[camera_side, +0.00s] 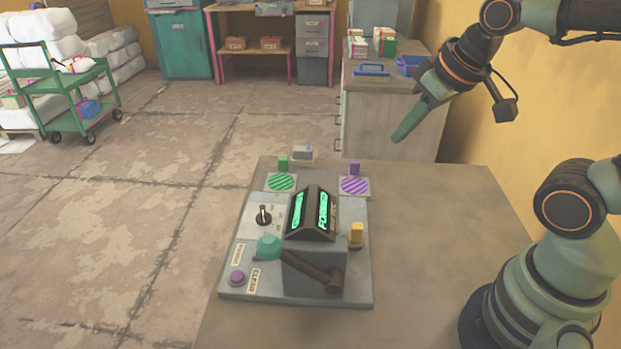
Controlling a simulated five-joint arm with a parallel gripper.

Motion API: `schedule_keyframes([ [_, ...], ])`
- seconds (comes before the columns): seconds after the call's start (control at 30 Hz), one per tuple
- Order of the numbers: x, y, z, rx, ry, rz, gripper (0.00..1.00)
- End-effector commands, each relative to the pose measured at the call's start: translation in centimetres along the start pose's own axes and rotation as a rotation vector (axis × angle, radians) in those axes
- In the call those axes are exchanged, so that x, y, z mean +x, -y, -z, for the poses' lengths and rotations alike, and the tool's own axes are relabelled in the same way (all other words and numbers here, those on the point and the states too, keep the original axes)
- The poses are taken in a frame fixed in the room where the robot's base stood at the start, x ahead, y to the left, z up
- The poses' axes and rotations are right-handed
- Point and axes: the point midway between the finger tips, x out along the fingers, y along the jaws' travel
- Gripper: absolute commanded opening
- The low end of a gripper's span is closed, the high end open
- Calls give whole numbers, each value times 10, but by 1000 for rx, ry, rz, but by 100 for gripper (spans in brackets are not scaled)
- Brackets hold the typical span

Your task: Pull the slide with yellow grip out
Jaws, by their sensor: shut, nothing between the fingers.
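The yellow grip (356,234) is a small upright block at the right side of the grey press (314,271). The slide it belongs to is mostly hidden or too small to make out. My gripper (399,137) is shut and empty. It is held in the air at the upper right, pointing down and left, well apart from the yellow grip. The press stands on a grey base plate (355,291) and has a dark, roof-shaped display (312,213) with lit green panels.
A purple button (237,278) and a toggle switch (263,216) are at left. Green (282,182) and purple (354,186) striped pads lie behind. The table (440,235) is clear at right.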

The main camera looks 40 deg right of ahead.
Motion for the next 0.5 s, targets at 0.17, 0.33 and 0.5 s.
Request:
schedule_keyframes([
  [0.17,0,0,0,0,0,0,0],
  [0.33,0,0,0,-1,1,0,19],
  [0.5,8,5,0,-72,50,10,57],
])
